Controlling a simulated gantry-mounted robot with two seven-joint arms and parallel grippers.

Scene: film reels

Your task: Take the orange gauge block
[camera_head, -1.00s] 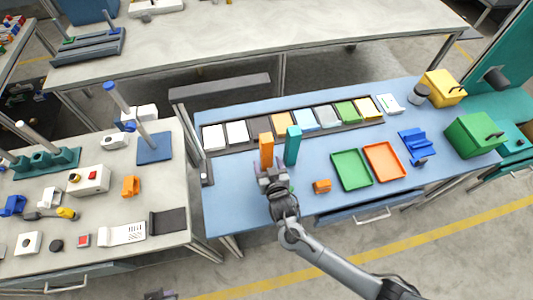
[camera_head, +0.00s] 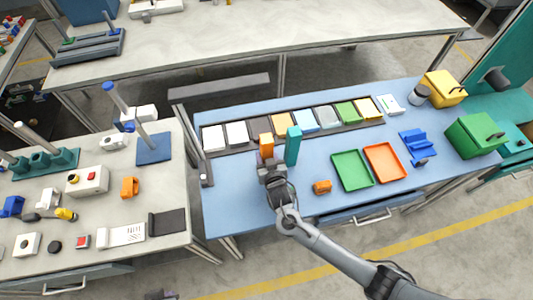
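An upright orange block (camera_head: 266,145), which looks like the orange gauge block, stands on the blue bench beside a taller teal block (camera_head: 293,146). My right gripper (camera_head: 268,165) reaches in from the lower right and is at the near side of the orange block. It hides the block's lower part. The fingers are too small and overlapped to tell whether they are open or closed on it. A small dark grey part (camera_head: 160,295) at the bottom edge may be the tip of my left gripper; its fingers cannot be made out.
A dark rack (camera_head: 206,178) with several coloured tiles lies behind the blocks. A small orange piece (camera_head: 322,187), a green tray (camera_head: 351,170) and an orange tray (camera_head: 384,162) lie to the right.

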